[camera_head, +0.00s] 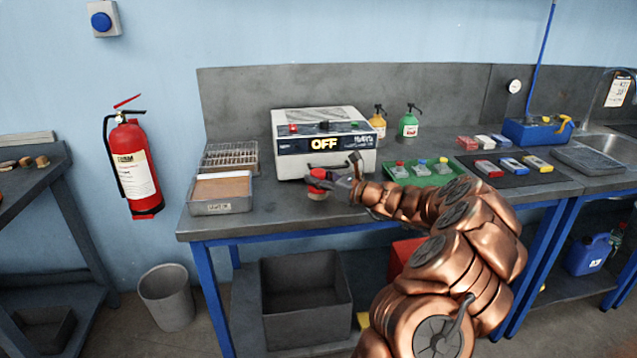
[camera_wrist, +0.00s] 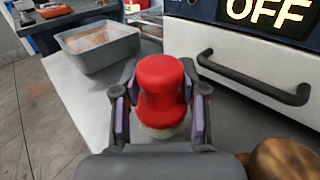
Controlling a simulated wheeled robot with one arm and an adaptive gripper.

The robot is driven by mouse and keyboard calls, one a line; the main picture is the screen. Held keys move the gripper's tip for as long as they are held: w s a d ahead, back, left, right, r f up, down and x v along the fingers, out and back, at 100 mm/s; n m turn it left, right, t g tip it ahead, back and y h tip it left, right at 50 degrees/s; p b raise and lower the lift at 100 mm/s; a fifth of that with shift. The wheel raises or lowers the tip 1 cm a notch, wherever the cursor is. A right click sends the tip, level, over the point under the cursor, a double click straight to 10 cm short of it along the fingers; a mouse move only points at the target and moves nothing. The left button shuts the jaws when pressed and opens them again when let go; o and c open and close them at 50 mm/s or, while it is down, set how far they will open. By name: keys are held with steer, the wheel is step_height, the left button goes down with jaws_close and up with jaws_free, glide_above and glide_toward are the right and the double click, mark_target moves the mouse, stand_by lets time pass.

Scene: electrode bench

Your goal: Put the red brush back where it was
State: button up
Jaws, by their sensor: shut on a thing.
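The red brush (camera_wrist: 160,82) has a round red knob handle and a pale base below it. It stands upright between the purple-padded fingers of my gripper (camera_wrist: 160,112), which is shut on it. In the head view the brush (camera_head: 317,184) is at the front of the bench, before the white OFF box (camera_head: 290,157). My gripper (camera_head: 330,183) reaches it from the right. The brush is close over the grey bench top; I cannot tell if its base touches. Its lower part is partly hidden by the gripper.
A grey tray with brown filling (camera_head: 221,207) and a wire rack (camera_head: 230,157) stand left of the box. A green tray (camera_head: 422,180) with small bottles and a dark mat (camera_head: 520,178) with coloured blocks lie to the right. The box's handle (camera_wrist: 255,80) juts out near my gripper.

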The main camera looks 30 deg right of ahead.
steer(key=shift+f, duration=0.75)
steer(key=shift+f, duration=0.15)
steer(key=o, duration=1.3)
steer(key=shift+c, duration=0.2)
